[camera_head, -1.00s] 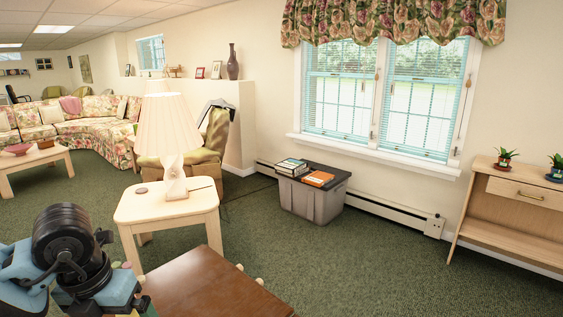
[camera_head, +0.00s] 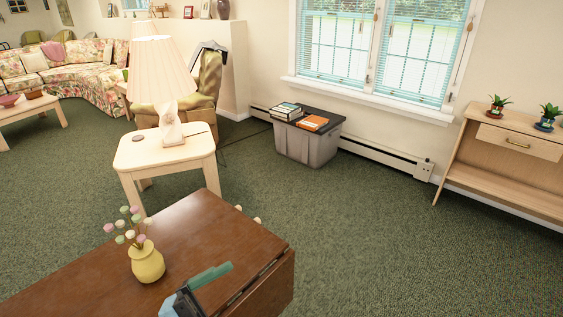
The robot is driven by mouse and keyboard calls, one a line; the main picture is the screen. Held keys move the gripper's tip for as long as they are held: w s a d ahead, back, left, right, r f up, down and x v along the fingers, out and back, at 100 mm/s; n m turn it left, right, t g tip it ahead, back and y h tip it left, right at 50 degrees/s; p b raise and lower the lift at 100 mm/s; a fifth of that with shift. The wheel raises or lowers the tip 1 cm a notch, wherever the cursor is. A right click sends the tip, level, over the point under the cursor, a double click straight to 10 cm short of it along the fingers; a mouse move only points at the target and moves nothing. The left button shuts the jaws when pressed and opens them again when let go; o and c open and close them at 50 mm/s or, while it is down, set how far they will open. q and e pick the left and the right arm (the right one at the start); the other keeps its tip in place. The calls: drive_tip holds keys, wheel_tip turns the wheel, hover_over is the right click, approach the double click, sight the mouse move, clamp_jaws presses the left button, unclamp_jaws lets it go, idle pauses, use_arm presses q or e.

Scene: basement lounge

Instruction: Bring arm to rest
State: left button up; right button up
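A small part of a gripper, most likely my left (camera_head: 196,292), shows at the bottom edge, left of the middle. It has a blue-grey body and a teal-green bar that points up and to the right. It appears in front of the brown wooden table (camera_head: 195,235); I cannot tell whether it touches it. The rest of this arm is below the picture, and the fingers do not show clearly enough to tell open from shut. My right gripper is not in view.
A yellow vase (camera_head: 147,262) with pastel flowers stands on the brown table, left of the gripper. Behind is a pale side table (camera_head: 150,157) with a lamp (camera_head: 160,75). A grey bin (camera_head: 308,145) stands by the wall. Green carpet (camera_head: 400,250) is open to the right.

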use_arm(q)
drive_tip(key=s+a+f+n+t+y+p, duration=0.1)
drive_tip(key=s+a+f+n+t+y, duration=0.1)
drive_tip(key=a+f+n+t+y, duration=0.45)
drive_tip(key=s+a+f+n+t+y, duration=0.1)
drive_tip(key=s+a+f+n+y, duration=0.15)
drive_tip(key=f+n+y, duration=0.7)
drive_tip(key=s+a+f+n+g+y, duration=0.1)
drive_tip(key=s+f+n+g, duration=0.2)
drive_tip(key=s+f, duration=0.3)
drive_tip(key=s+a+f+n+g+y+p, duration=0.1)
drive_tip(key=s+a+f+n+g, duration=0.1)
drive_tip(key=s+f+n+g, duration=0.2)
drive_tip(key=s+f, duration=0.3)
drive_tip(key=s, duration=0.2)
drive_tip(key=shift+s+a+f, duration=0.15)
drive_tip(key=shift+s+a, duration=0.1)
drive_tip(key=shift+a, duration=0.05)
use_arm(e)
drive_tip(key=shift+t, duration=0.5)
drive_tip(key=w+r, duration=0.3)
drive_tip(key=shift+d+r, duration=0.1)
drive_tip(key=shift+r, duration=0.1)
